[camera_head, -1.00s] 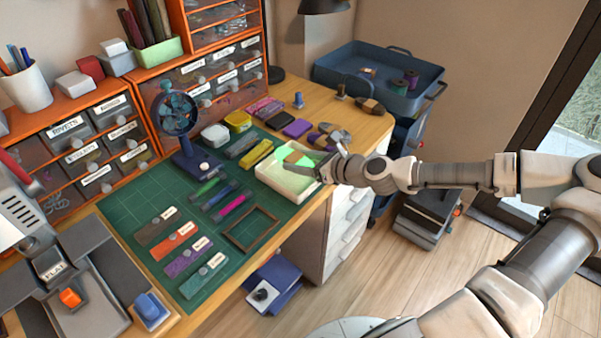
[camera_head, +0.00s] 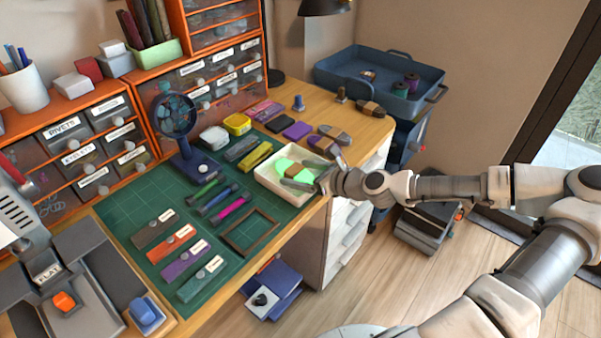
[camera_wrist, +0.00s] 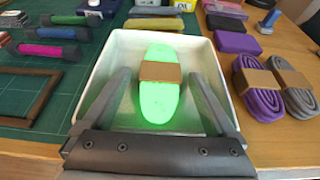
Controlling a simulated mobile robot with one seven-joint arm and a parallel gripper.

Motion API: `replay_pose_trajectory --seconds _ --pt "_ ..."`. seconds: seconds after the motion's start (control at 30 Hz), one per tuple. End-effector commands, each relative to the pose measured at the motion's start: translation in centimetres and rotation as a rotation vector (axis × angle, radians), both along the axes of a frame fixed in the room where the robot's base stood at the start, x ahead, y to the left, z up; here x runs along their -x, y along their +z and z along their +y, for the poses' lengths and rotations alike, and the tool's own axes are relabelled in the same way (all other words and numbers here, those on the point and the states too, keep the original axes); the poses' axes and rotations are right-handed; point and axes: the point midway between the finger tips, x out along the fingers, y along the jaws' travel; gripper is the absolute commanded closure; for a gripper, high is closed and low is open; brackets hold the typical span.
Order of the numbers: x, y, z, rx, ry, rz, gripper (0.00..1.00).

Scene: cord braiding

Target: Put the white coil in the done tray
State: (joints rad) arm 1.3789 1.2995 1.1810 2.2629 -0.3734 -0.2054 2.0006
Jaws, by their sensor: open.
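A coil (camera_head: 283,163) with a brown band lies in the white tray (camera_head: 262,184) at the right of the green mat. The coil glows bright green, so I cannot confirm that it is white. In the wrist view the coil (camera_wrist: 159,103) lies lengthwise on the floor of the tray (camera_wrist: 106,62). My gripper (camera_head: 306,180) is at the tray's right front side. In the wrist view my gripper (camera_wrist: 157,82) is open, with one finger on each side of the coil and visible gaps between.
A purple coil (camera_wrist: 257,88) and a grey coil (camera_wrist: 291,84) lie right of the tray. Purple and yellow boxes stand behind it. An empty brown frame (camera_head: 249,232) and several coloured tools lie left. A blue cart tray (camera_head: 345,65) holds spools.

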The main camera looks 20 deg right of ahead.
Motion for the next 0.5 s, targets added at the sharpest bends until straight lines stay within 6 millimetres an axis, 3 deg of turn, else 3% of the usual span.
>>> replay_pose_trajectory --seconds 0.23,0.5 --pt "0.5 0.7 -0.4 -0.001 -0.003 0.001 0.08" --pt "3.6 2.5 -2.8 -0.003 -0.006 0.001 0.08"
